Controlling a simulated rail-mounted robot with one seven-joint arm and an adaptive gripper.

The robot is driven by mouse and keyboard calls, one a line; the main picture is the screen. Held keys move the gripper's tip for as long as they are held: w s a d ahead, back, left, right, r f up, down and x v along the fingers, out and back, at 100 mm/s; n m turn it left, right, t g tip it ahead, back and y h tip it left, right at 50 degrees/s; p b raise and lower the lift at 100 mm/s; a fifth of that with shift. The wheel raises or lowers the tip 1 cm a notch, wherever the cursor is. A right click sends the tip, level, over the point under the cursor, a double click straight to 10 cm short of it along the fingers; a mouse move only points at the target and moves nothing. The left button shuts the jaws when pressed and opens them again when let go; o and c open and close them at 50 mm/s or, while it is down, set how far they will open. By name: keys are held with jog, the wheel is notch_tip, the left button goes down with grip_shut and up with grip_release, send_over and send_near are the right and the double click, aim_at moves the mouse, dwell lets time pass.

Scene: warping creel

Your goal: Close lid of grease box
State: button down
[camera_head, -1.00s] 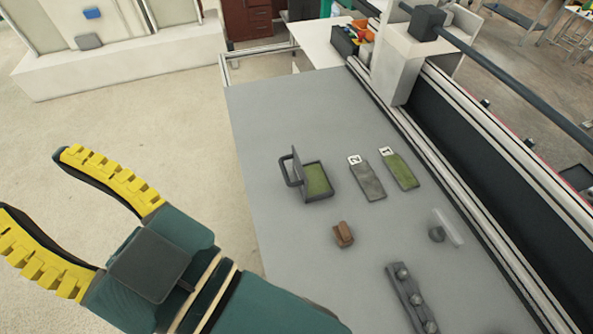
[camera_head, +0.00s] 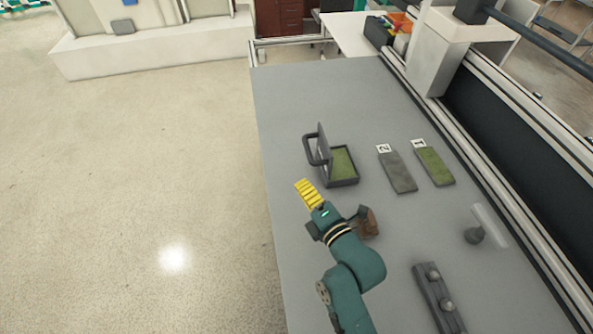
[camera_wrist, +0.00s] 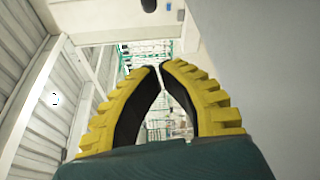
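The grease box (camera_head: 352,182) sits on the grey table, a dark shallow tray with green inside. Its lid (camera_head: 322,142) stands raised on the box's left side, with a loop handle (camera_head: 307,150) sticking out to the left. My gripper (camera_head: 302,184) is just in front of and to the left of the box, apart from the lid in the picture. In the wrist view its yellow fingers (camera_wrist: 160,67) bend together with tips nearly touching and nothing between them. The box is not visible in the wrist view.
A brown block (camera_head: 369,222) lies just right of my wrist, partly hidden. A grey plate (camera_head: 398,172) and a green plate (camera_head: 436,165) lie right of the box. A dark bar with knobs (camera_head: 438,302) is nearer. Table beyond the box is clear.

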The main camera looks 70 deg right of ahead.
jog(key=x, duration=0.9)
jog(key=shift+b, duration=0.4)
jog(key=s+d, duration=0.1)
jog(key=s+d+r, duration=0.1)
jog(key=shift+s+d, duration=0.25)
jog(key=shift+s, duration=0.15)
